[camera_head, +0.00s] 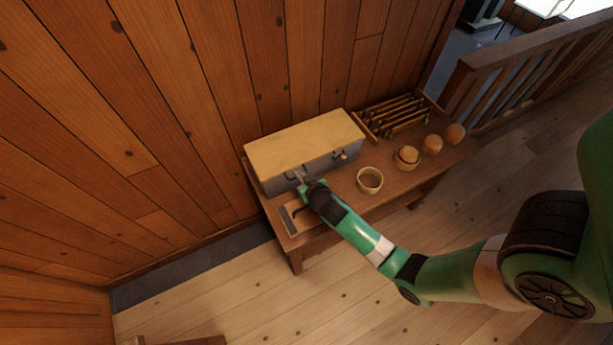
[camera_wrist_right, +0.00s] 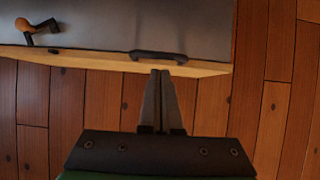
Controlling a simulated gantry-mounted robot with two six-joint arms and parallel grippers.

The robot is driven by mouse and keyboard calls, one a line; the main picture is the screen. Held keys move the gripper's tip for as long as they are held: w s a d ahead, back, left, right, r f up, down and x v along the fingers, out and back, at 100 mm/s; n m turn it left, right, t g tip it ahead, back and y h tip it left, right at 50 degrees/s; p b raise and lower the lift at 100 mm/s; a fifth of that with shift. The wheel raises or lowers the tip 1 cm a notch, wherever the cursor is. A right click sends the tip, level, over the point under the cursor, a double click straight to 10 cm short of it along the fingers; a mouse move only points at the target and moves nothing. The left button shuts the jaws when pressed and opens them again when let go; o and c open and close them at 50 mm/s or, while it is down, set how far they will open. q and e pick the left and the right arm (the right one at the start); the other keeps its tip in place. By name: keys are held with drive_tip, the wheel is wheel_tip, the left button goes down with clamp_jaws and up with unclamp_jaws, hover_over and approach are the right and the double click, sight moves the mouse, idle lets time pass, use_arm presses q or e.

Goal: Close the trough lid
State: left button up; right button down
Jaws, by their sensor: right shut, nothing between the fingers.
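The trough (camera_head: 318,165) is a grey box on a wooden bench against the plank wall. Its pale wood lid (camera_head: 305,143) lies over the top in the head view; I cannot tell whether it is fully seated. My right gripper (camera_head: 300,178) is shut and empty at the trough's front, towards its left end. In the right wrist view, the fingertips (camera_wrist_right: 160,72) are beside a dark handle (camera_wrist_right: 158,57) at the lid's pale edge (camera_wrist_right: 100,61); contact is unclear. A crank with a wooden knob (camera_wrist_right: 22,24) is on the grey front. My left gripper is out of view.
On the bench (camera_head: 420,174), a round cup (camera_head: 369,180) stands right of my right arm. A small tray (camera_head: 289,220) lies at the bench's left front.

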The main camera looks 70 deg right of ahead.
use_arm(q)
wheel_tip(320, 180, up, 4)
drive_tip(key=p, duration=0.2)
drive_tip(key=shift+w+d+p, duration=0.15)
drive_tip(key=shift+p, duration=0.2)
use_arm(e)
drive_tip(key=w+r+v, duration=0.1)
drive_tip(key=r+v, duration=0.1)
drive_tip(key=v, duration=0.8)
drive_tip(key=shift+s+d, duration=0.2)
drive_tip(key=shift+s, duration=0.05)
drive_tip(key=shift+r, duration=0.1)
